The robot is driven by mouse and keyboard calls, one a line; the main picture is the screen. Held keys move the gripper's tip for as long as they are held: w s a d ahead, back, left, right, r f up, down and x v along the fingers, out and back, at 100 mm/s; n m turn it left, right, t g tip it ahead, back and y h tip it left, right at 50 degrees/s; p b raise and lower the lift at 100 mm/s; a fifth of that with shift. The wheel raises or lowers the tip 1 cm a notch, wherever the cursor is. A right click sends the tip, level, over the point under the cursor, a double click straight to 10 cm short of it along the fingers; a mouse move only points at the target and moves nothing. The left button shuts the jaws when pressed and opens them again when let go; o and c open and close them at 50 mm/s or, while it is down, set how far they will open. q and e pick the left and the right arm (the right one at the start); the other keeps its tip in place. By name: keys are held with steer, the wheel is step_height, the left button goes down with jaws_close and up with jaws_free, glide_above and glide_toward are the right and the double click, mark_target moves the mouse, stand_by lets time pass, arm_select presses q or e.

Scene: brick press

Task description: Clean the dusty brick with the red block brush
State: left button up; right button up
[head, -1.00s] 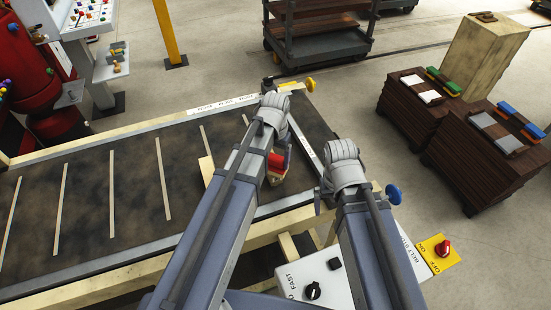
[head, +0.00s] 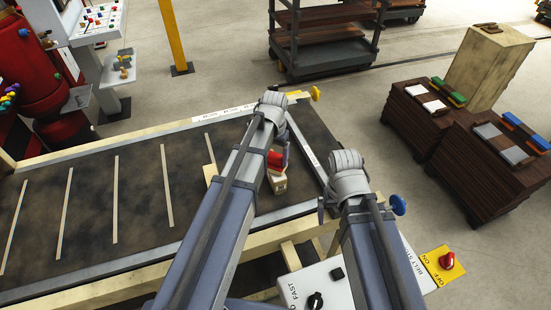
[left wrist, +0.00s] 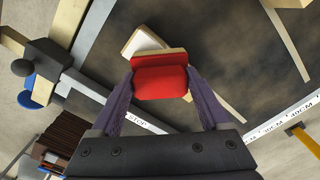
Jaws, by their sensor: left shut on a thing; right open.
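My left gripper (head: 278,150) is shut on the red block brush (head: 276,160) over the right end of the dark belt. The brush also shows between the fingers in the left wrist view (left wrist: 160,82); it has a red body with a tan strip along its far edge. A pale brick (head: 279,184) lies at the brush, partly covered by it; its light top shows beyond the brush in the left wrist view (left wrist: 143,43). I cannot tell whether brush and brick touch. My right gripper (head: 323,207) is open, mostly hidden under its wrist, at the belt's right end.
The belt (head: 90,215) has several pale cross strips and metal rails. A control box (head: 312,283) and a yellow switch plate (head: 438,272) stand at the near right. Dark stacks (head: 480,172) with coloured blocks on top stand on the floor at right.

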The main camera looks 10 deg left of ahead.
arm_select(q)
steer(key=shift+s+d, duration=0.7)
steer(key=shift+s, duration=0.3)
steer(key=shift+s+d, duration=0.65)
steer(key=shift+s, duration=0.35)
steer(key=shift+w+f, duration=0.1)
steer(key=shift+w+a, duration=0.7)
steer(key=shift+w, duration=0.3)
steer(key=shift+w+a, duration=0.65)
steer(key=shift+w, duration=0.3)
step_height(320, 180, up, 6)
steer(key=p, duration=0.5)
steer(key=shift+p, duration=0.35)
